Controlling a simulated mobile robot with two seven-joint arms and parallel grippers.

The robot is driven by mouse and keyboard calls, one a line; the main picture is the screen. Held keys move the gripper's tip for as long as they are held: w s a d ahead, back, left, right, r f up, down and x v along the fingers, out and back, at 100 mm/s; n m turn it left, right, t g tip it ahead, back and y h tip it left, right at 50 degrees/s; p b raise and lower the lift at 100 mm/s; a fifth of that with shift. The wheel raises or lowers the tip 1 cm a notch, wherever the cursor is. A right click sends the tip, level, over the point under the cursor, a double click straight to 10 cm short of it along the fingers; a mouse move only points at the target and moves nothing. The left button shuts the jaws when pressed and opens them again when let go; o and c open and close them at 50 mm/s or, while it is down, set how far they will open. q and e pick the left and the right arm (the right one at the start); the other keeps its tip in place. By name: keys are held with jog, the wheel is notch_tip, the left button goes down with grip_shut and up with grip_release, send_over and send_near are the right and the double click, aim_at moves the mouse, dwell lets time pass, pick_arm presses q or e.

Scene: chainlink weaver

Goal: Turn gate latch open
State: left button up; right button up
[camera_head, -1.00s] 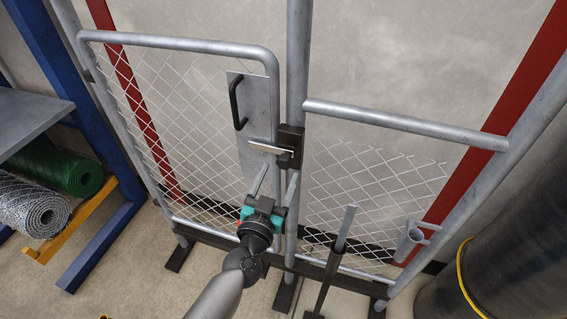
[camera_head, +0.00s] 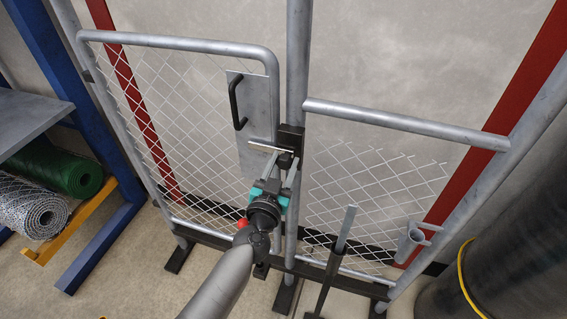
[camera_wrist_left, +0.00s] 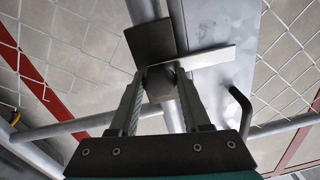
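The gate latch is a flat light-metal bar (camera_head: 268,148) on a black block (camera_head: 291,138) on the gate post. The bar lies about level and points left across the gate's metal plate. It also shows in the left wrist view (camera_wrist_left: 208,57), with a dark hub (camera_wrist_left: 158,84) at its end. My left gripper (camera_head: 284,162) is open just below and in front of the latch. In the left wrist view its fingers (camera_wrist_left: 160,76) stand apart on either side of the hub; I cannot tell whether they touch it. My right gripper is out of view.
The mesh gate (camera_head: 165,110) has a black pull handle (camera_head: 233,102) above the latch. Right of the post are a rail (camera_head: 400,122), a mesh panel with loose ends (camera_head: 375,190) and an upright flat bar (camera_head: 346,228). Mesh rolls (camera_head: 60,170) lie on a rack at left.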

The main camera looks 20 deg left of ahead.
pick_arm(q)
grip_shut()
dwell(1.0)
